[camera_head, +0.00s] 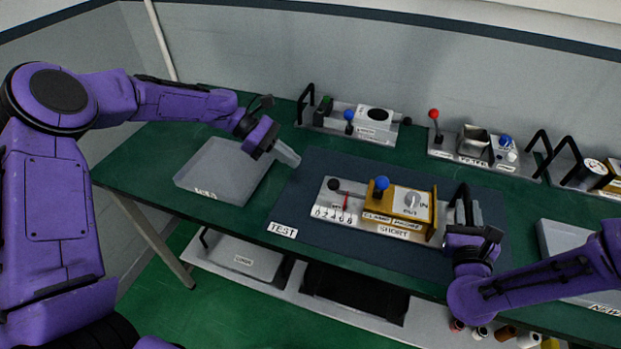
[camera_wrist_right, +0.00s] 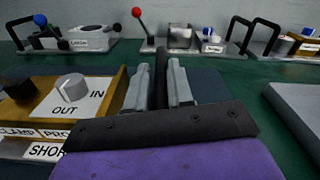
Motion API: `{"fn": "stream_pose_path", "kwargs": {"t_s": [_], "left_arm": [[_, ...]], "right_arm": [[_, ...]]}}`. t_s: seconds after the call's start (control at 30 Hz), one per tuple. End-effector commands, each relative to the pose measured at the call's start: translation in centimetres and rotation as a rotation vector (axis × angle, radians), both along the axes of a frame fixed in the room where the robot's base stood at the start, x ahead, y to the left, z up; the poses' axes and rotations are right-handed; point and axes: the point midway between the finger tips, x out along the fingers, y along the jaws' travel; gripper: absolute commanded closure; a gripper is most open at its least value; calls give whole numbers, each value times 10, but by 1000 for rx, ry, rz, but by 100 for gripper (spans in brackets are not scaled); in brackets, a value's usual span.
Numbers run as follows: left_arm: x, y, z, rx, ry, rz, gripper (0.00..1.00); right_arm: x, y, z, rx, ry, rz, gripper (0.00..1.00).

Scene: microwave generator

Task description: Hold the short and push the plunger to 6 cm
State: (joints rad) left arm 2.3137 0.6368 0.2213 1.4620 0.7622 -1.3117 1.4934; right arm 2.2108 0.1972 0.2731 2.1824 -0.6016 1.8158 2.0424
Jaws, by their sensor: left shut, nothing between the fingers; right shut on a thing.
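The short (camera_head: 393,229) is a light plate with a brass-coloured block on the dark test mat. At its left are a black ball end (camera_head: 333,184), taken to be the plunger, a thin red pointer (camera_head: 346,201) and a numbered scale (camera_head: 331,214). The exact pointer reading is too small to tell. A blue ball lever (camera_head: 381,184) and an IN/OUT knob (camera_head: 411,199) sit on the block. My right gripper (camera_head: 466,214) is shut on the short's black handle (camera_wrist_right: 161,75) at the right end. My left gripper (camera_head: 292,158) is shut and empty, left of and above the short.
A grey tray (camera_head: 190,182) lies left of the mat (camera_head: 290,205), beneath my left arm. Another tray (camera_head: 550,240) is at the right.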

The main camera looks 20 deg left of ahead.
Motion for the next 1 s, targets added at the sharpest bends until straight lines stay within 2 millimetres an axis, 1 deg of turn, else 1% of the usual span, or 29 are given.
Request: {"fn": "stream_pose_path", "kwargs": {"t_s": [0.03,0.1,0.2,0.3,0.5,0.53,0.57,0.6,0.87,0.97,1.0], "left_arm": [[0,7,5,0,-4,0,100],[-1,16,11,0,-3,1,100],[-2,24,16,0,-1,-1,100],[-2,28,18,1,0,0,100],[-2,28,18,1,1,-1,100],[-2,28,18,1,1,-1,100],[-2,28,18,1,1,-1,100],[-2,28,18,1,1,-1,100],[-2,28,18,1,1,-1,100],[-2,28,18,1,1,-1,100],[-2,28,18,1,1,-1,100]], "right_arm": [[-1,0,-2,-2,5,1,100],[-1,0,-2,-2,5,1,100],[-1,0,-2,-2,5,1,100],[-1,0,-2,-2,4,1,100],[-1,0,-2,-2,4,1,100],[-1,0,-2,-2,4,1,72],[-1,0,-2,-2,4,1,62],[-1,0,-2,-2,4,0,49],[-1,0,-1,-1,1,1,48],[-7,0,-1,-1,2,0,48],[-14,0,-1,-1,3,1,48]]}}
